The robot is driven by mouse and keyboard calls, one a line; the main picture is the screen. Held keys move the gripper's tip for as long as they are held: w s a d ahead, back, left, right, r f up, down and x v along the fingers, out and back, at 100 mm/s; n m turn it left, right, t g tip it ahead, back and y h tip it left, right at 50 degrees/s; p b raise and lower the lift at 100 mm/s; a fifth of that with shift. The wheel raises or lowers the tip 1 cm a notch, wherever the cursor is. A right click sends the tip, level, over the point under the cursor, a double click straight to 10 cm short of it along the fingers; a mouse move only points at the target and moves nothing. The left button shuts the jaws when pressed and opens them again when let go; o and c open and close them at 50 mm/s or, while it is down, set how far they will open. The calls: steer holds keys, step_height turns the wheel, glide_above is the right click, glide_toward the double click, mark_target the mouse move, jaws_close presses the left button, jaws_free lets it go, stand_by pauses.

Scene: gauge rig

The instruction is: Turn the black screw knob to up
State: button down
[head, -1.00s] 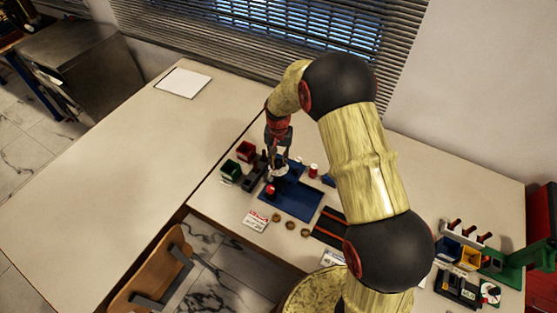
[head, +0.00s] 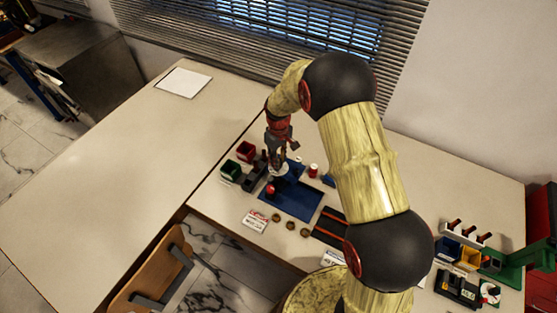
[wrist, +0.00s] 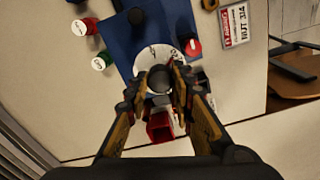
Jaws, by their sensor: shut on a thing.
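The black screw knob (wrist: 159,78) shows end-on in the wrist view as a dark round shape in front of a white dial face (wrist: 150,54). My gripper (wrist: 161,76) has one finger on each side of the knob and is shut on it. The knob's pointing direction cannot be made out. In the head view my gripper (head: 277,168) points down over the rig by the blue base plate (head: 300,203); the knob is hidden there, and part of the white dial (head: 281,171) shows beside the fingers.
A red knob (head: 270,189) sits close to the gripper. Green (head: 231,169) and red (head: 245,150) bins stand to its left. A lettered card (head: 255,219) and several brown round pieces lie in front. Red (wrist: 84,26) and green-sided (wrist: 99,63) white-topped cylinders stand nearby. The left table is mostly clear.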

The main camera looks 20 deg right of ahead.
steer(key=n, duration=1.2)
stand_by(0.5)
steer(key=c, duration=1.5)
jaws_free()
steer(key=shift+r, duration=0.1)
step_height(320, 180, up, 12)
